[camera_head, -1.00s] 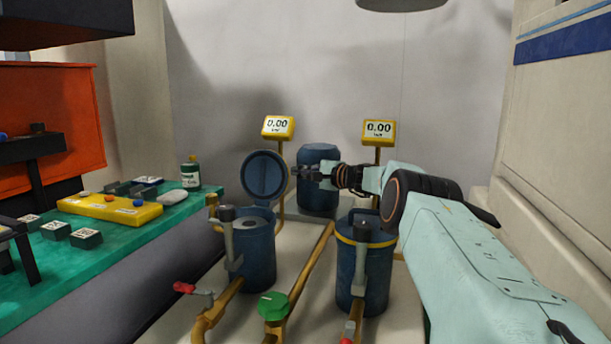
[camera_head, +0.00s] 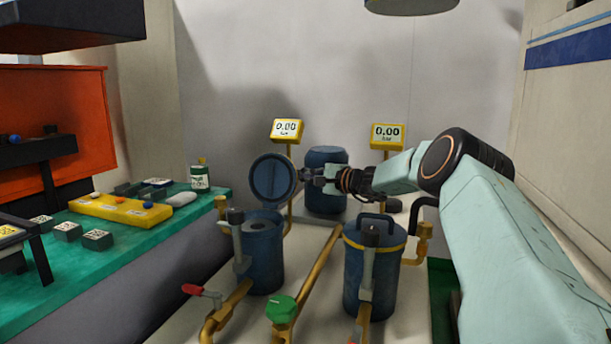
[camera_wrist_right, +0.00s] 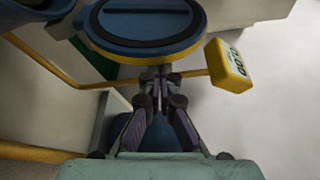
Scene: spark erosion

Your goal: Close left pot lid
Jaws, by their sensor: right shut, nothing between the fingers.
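The left pot (camera_head: 263,262) is a blue cylinder with its top open. Its round blue lid (camera_head: 272,180) stands raised, roughly upright, behind and above the pot's rim. The lid (camera_wrist_right: 145,22) also shows at the top of the right wrist view. My right gripper (camera_head: 303,174) is shut and empty, at the right edge of the lid. In the right wrist view its fingertips (camera_wrist_right: 158,76) are together just below the lid's rim; I cannot tell whether they touch it. My left gripper is not in view.
The right pot (camera_head: 369,275) is closed, with a handle on top. A blue barrel (camera_head: 327,205) stands behind. Pipes, a red-handled valve (camera_head: 193,290) and a green knob (camera_head: 283,309) are in front. A green bench (camera_head: 150,240) is at left.

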